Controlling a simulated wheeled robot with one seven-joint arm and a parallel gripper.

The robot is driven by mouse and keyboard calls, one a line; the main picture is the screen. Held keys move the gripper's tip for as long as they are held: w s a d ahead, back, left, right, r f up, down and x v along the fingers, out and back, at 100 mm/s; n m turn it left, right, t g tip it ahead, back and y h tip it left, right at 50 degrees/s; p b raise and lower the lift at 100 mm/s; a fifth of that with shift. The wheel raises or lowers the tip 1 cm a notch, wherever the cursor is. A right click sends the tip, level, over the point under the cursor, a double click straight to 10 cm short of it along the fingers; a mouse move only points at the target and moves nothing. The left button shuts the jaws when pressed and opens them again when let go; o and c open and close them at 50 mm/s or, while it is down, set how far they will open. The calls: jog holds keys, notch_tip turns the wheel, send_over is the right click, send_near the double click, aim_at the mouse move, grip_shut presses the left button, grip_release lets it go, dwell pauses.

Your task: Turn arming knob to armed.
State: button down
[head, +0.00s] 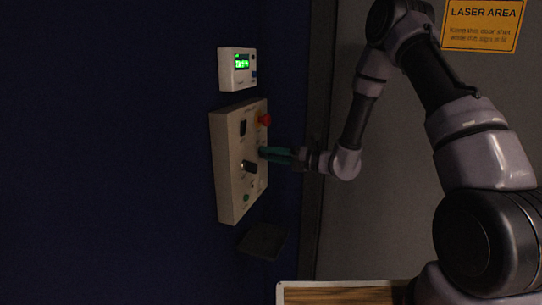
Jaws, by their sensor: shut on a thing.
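A pale control panel (229,180) is mounted on the dark blue wall and seen at a steep angle. My gripper (264,152) reaches in from the right, its teal fingers at the right part of the panel face, just below a red button (264,120). The fingers are shut on what I take to be the arming knob, which they hide. Its pointer and markings cannot be read. A separate dark knob (249,167) sticks out to the lower left of the fingertips. A green button (246,198) is lower on the panel.
A black switch (243,128) sits on the upper panel. A white box with a lit green display (241,62) hangs above, and a dark plate (263,241) is below. A wood-topped surface (340,295) stands at the bottom. A yellow sign (484,24) is upper right.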

jog(key=shift+m, duration=0.5)
jog(key=shift+c, duration=2)
grip_release()
jog(key=shift+d, duration=0.15)
jog(key=v, duration=1)
jog(key=shift+d, duration=0.25)
jog(key=shift+s, duration=0.15)
